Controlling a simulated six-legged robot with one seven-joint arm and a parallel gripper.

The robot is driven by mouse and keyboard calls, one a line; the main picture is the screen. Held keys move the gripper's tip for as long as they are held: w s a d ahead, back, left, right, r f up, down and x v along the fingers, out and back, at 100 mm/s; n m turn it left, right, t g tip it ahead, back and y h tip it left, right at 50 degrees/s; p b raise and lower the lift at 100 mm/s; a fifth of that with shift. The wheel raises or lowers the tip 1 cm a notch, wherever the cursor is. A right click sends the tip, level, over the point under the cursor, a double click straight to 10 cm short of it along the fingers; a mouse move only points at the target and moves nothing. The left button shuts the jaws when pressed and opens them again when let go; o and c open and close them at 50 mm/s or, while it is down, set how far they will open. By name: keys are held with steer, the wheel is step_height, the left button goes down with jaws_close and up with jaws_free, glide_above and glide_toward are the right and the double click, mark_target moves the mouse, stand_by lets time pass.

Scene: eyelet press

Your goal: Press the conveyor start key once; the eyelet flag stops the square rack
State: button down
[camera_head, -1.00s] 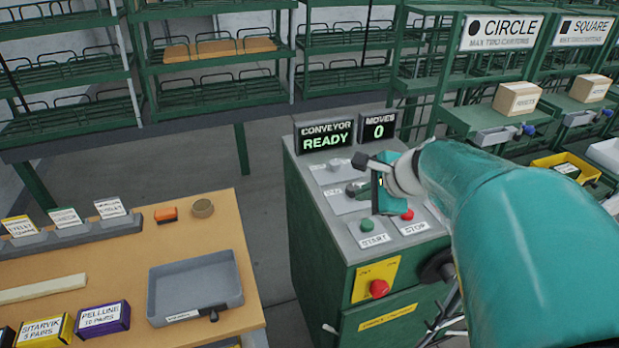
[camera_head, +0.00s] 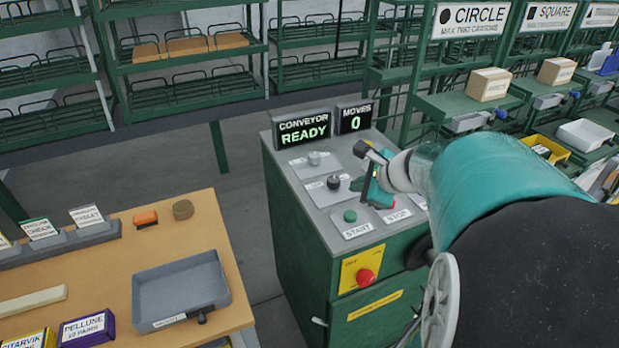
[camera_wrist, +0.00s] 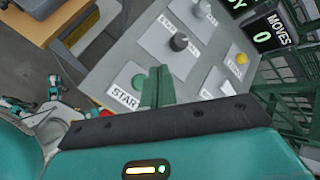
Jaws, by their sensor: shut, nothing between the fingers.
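The green START key (camera_head: 350,216) sits on the sloped grey top of the conveyor console (camera_head: 345,262), at its near edge. It also shows in the wrist view (camera_wrist: 138,82), just left of my fingers. My gripper (camera_head: 371,192) is shut and empty, pointing down over the console to the right of the START key. In the wrist view my closed green fingers (camera_wrist: 158,76) appear beside the key; whether they touch the panel I cannot tell. The conveyor display (camera_head: 304,131) reads READY and the MOVES display (camera_head: 354,119) reads 0. The SQUARE rack sign (camera_head: 549,14) is at upper right. I cannot identify the eyelet flag.
Knobs (camera_head: 333,183) stand farther back on the panel. A red button on yellow (camera_head: 365,276) is on the console front. A wooden table with a grey tray (camera_head: 180,290) stands left; cartons (camera_head: 489,84) sit on racks right.

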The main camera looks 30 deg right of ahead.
mark_target(354, 217)
steer(key=shift+f, duration=2.9)
steer(key=shift+w+f, duration=0.1)
steer(key=shift+f, duration=0.35)
